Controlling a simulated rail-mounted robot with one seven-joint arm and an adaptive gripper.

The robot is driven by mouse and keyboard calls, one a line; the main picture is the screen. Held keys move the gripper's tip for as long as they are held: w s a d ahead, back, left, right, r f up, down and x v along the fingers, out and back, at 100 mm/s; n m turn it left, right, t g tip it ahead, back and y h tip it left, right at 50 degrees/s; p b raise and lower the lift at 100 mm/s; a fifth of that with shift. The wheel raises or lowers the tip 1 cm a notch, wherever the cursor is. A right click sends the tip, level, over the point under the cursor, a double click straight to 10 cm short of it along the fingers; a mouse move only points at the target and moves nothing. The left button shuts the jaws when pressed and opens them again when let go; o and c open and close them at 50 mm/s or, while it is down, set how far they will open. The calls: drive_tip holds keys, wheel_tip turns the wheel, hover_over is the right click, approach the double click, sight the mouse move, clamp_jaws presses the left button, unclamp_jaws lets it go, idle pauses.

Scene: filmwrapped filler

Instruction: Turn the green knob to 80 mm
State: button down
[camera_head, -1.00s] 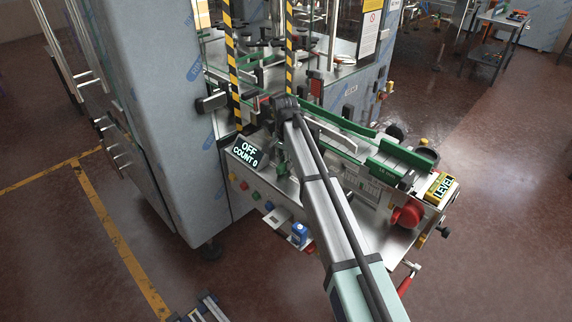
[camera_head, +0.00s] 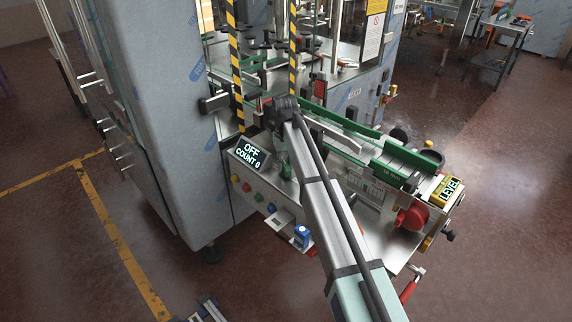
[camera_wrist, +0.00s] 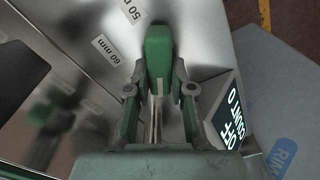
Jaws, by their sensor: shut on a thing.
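The green knob (camera_wrist: 158,52) is upright in the middle of the wrist view, with a small pale line on its near part. My gripper (camera_wrist: 160,88) is shut on it, one finger on each side. A "60 mm" label (camera_wrist: 109,48) is on the metal plate to the left of the knob, and a partly cut-off label starting with "50" (camera_wrist: 132,10) is above it. No 80 mm label shows. In the head view, a bit of green shows at the knob (camera_head: 287,170), below my wrist; my arm hides much of that area.
The display (camera_head: 249,153) reading "OFF, COUNT 0" stands close to the left of my gripper; it also shows in the wrist view (camera_wrist: 230,115). Guide rails (camera_head: 345,125) and a red knob (camera_head: 411,216) lie to the right. A grey cabinet (camera_head: 155,100) stands at left.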

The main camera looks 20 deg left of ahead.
sight(284, 163)
drive_tip(key=n, duration=0.5)
drive_tip(key=shift+s+a+f, duration=0.1)
drive_tip(key=shift+s, duration=0.15)
drive_tip(key=shift+n, duration=0.3)
drive_tip(key=c, duration=1)
unclamp_jaws()
wheel_tip(284, 163, up, 12)
